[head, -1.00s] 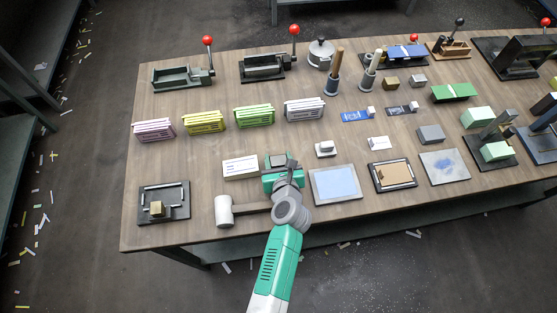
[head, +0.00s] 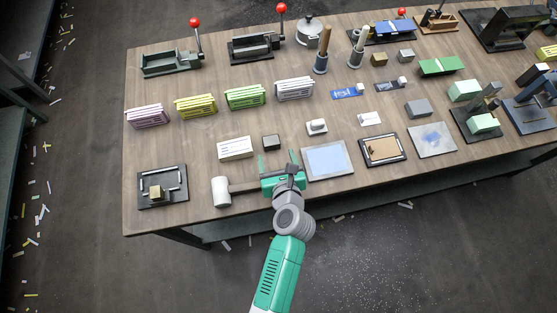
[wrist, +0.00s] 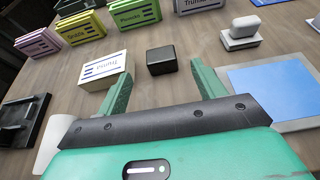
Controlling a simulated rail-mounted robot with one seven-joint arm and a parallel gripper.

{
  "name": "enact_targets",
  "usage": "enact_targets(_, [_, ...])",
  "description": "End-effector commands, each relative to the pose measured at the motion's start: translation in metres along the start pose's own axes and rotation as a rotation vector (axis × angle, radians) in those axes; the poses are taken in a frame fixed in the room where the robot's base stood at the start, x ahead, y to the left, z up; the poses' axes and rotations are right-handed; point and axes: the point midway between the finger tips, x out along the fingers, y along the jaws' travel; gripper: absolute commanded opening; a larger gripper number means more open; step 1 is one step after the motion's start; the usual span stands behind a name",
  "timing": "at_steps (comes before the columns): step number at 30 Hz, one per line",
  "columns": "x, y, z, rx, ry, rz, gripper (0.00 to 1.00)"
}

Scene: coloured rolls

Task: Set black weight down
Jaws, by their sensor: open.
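The black weight (head: 271,142) is a small dark block standing on the wooden table, just right of a white paper-like block. In the wrist view the black weight (wrist: 161,60) sits upright and clear, straight ahead of my fingers. My gripper (head: 277,161) is open and empty, with its green fingers spread on the near side of the weight. In the wrist view the fingertips of my gripper (wrist: 160,76) are apart, with bare table between them and the weight beyond. Nothing hides the weight.
The white labelled block (head: 235,148) lies close left of the weight. A mallet (head: 222,191) lies left of my gripper. A blue-topped pad (head: 328,160) lies to the right, and a small white-grey stamp (head: 316,127) stands right of the weight. Bare table lies behind the weight.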

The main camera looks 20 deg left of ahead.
Motion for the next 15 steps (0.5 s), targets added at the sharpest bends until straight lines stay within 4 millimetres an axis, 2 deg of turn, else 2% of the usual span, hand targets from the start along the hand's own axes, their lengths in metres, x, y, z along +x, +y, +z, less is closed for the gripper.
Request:
enact_targets(1, [-0.011, 0.000, 0.001, 0.001, 0.001, -0.001, 0.69])
enact_targets(3, [-0.021, 0.000, 0.001, 0.002, 0.000, 0.000, 0.69])
enact_targets(6, [-0.029, 0.000, 0.000, 0.002, 0.000, 0.000, 0.69])
enact_targets(15, [-0.031, 0.000, 0.000, 0.001, 0.000, 0.001, 0.69])
